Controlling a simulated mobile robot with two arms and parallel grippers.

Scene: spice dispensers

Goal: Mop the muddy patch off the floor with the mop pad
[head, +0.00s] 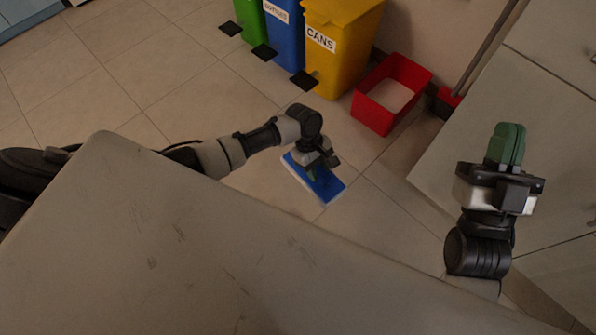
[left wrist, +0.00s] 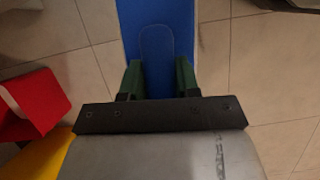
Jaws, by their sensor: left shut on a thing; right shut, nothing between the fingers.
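The mop pad (head: 329,187) is a flat blue slab with a pale edge, low over the tiled floor in the head view. My left gripper (head: 318,170) is above it and shut on it. In the left wrist view, the green fingers of this gripper (left wrist: 158,80) stand on both sides of the raised middle part of the blue pad (left wrist: 168,14). I cannot tell whether the pad touches the floor. My right gripper (head: 506,145) is shut and empty at the right. I see no muddy patch in either view; the pad and my body hide part of the floor.
Green (head: 250,22), blue (head: 285,35) and yellow (head: 343,50) bins with black pedals stand at the back. An open red box (head: 377,119) is right of the yellow bin. Grey cabinet fronts (head: 455,150) line the right. Tiled floor (head: 130,70) is clear at the left.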

